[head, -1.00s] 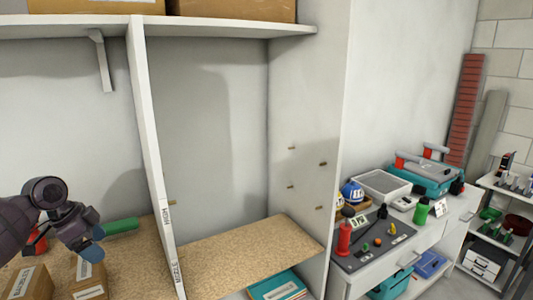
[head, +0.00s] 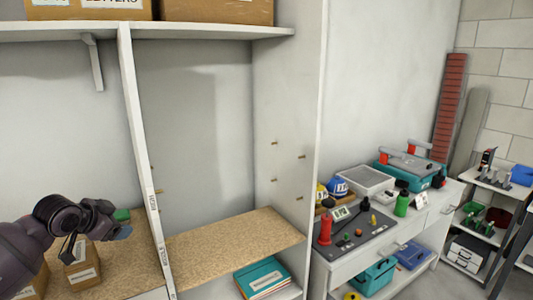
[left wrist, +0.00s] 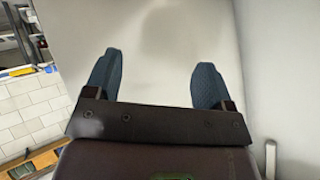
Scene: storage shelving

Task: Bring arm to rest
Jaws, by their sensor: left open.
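My left arm comes in from the left in the head view, and its gripper (head: 119,226) is in front of the left shelf bay, above the cork-coloured shelf board. In the left wrist view the gripper (left wrist: 155,82) has its two blue finger pads wide apart with nothing between them. A pale wall or panel shows behind the fingers. My right gripper is not in view.
Cardboard boxes (head: 82,267) stand on the left board near my arm. A white upright divider (head: 143,160) separates this bay from the empty right board (head: 235,240). Teal books (head: 263,277) lie below. A workbench (head: 345,268) with tools stands right.

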